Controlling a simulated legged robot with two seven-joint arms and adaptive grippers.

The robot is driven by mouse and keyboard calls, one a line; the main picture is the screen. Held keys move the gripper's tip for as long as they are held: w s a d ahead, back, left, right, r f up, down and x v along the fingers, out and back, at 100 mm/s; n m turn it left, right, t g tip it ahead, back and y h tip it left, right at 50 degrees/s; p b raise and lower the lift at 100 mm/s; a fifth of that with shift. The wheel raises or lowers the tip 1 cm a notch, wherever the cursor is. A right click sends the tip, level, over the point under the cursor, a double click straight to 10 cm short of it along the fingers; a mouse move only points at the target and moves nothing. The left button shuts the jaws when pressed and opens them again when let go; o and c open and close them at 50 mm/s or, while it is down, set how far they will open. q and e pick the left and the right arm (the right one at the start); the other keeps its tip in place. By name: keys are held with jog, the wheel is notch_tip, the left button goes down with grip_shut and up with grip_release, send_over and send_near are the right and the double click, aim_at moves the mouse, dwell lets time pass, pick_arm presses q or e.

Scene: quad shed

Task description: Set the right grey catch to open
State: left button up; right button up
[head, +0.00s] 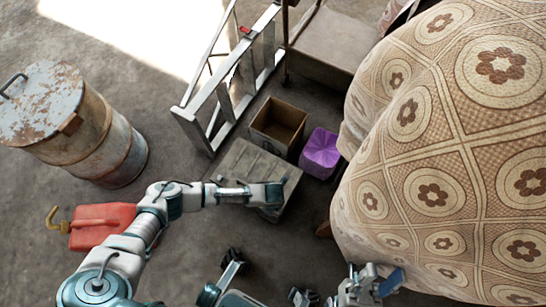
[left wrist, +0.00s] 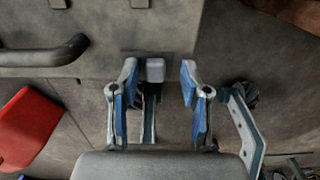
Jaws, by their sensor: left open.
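In the left wrist view, a small grey catch (left wrist: 155,70) sits at the edge of a grey case (left wrist: 100,85), right of its dark handle (left wrist: 45,56). My left gripper (left wrist: 159,75) is open, one finger on each side of the catch, with gaps showing on both sides. I cannot tell whether the catch is open. In the head view the case (head: 245,160) lies on the floor under my left wrist, which hides the catch and most of the gripper. My right gripper (head: 376,284) is at the bottom, beside the patterned cloth; its finger gap is unclear.
A red can (head: 100,225) and a rusty drum (head: 90,125) stand at left. Beyond the case are an open cardboard box (head: 278,125), a purple container (head: 321,153) and a metal ladder (head: 225,85). A large cloth-covered object (head: 450,150) fills the right side.

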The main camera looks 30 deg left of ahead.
pick_arm(q)
jog(key=shift+r, duration=0.3)
notch_tip(320, 180, up, 11)
jog(key=shift+r, duration=0.15)
dwell(0.3)
